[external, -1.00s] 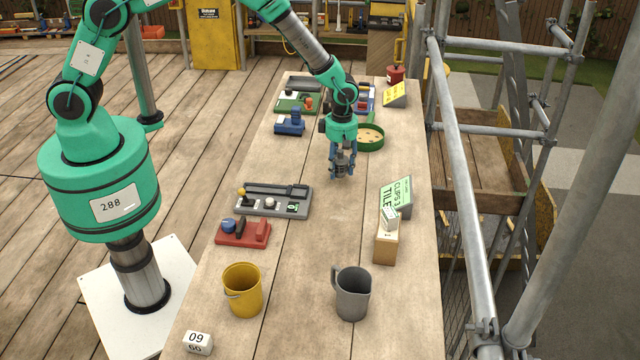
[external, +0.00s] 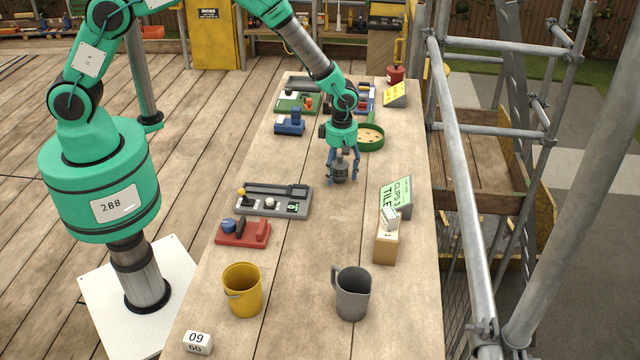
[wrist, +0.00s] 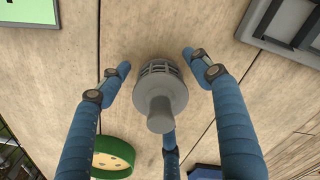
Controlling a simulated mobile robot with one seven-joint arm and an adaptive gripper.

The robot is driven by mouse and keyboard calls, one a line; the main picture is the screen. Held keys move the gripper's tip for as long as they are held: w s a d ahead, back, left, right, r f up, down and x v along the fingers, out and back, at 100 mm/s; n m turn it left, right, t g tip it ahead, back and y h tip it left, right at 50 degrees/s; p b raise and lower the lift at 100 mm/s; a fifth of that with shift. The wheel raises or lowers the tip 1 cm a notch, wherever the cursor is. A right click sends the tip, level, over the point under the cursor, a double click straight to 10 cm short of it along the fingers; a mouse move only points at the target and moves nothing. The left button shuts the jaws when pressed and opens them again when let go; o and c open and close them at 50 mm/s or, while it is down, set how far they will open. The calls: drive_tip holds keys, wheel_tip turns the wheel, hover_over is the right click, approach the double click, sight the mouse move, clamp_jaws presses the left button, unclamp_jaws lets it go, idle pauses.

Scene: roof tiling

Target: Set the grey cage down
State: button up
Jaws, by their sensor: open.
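The grey cage (wrist: 160,88) is a small grey piece with a slotted body and a round knob on top. It stands on the wooden bench in the wrist view and also shows in the external view (external: 340,168). My gripper (external: 342,180) is low over the bench around the cage. In the wrist view its blue fingers (wrist: 158,75) are spread, with gaps between them and the cage. The cage looks upright. Its underside is hidden.
A green round tray (external: 370,138) stands just behind my gripper. A yellow bucket (external: 243,292) and a grey jug (external: 352,295) stand in front. Bare bench lies between.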

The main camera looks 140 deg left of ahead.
sight(341, 156)
drive_tip(key=shift+r, duration=0.15)
wheel_tip(341, 156, up, 12)
drive_tip(key=shift+w+p, duration=0.1)
drive_tip(key=shift+p, duration=0.25)
idle(0.3)
idle(0.5)
idle(0.4)
